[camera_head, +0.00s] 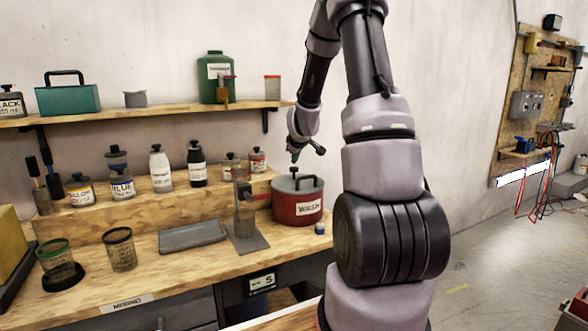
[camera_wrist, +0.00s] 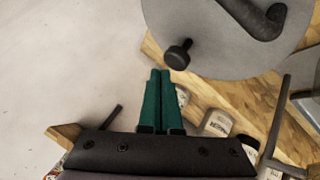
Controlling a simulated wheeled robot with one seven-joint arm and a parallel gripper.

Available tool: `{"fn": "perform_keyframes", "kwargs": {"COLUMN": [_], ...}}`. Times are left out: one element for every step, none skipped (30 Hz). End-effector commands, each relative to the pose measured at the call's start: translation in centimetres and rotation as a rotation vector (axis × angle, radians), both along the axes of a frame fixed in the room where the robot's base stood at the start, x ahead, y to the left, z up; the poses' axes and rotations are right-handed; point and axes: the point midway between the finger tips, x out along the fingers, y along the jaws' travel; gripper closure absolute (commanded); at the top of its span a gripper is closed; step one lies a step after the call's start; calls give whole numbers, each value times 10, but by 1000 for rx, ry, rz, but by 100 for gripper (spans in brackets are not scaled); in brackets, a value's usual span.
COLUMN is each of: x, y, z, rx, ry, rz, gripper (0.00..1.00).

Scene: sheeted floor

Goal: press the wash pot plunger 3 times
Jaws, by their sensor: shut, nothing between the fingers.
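The red wash pot (camera_head: 297,208) with a white label stands on the bench, to the right of a small metal stand. Its grey lid (camera_head: 283,185) carries a black plunger knob (camera_head: 294,170) and a black handle. In the wrist view the lid (camera_wrist: 205,40) fills the upper right, with the plunger knob (camera_wrist: 178,55) near its edge.
A metal stand (camera_head: 247,240) and a grey tray (camera_head: 192,236) are left of the pot. Several bottles line the raised step behind, including a black one (camera_head: 197,165). A shelf (camera_head: 150,112) runs above. A small blue-grey item (camera_head: 320,228) sits at the pot's right.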

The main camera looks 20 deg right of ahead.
Motion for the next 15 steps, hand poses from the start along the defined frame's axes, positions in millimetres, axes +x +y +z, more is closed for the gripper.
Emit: {"fn": "perform_keyframes", "kwargs": {"x": [0,0,0,0,0,0,0,0,0,0,0,0,0,1,1], "y": [0,0,0,0,0,0,0,0,0,0,0,0,0,0,0], "z": [1,2,2,2,2,2,2,2,2,2,3,4,6,9,13], "rx": [0,0,0,1,1,1,1,0,-1,-1,0,0,0,-1,-3], "ry": [0,0,0,0,0,0,0,0,-1,-1,-1,-1,-1,-3,-4], "rz": [0,0,0,-1,-1,-1,-1,0,-1,-1,0,0,0,1,1], "gripper": [100,100,100,100,100,100,100,100,100,100,100,100,100,100,100]}}
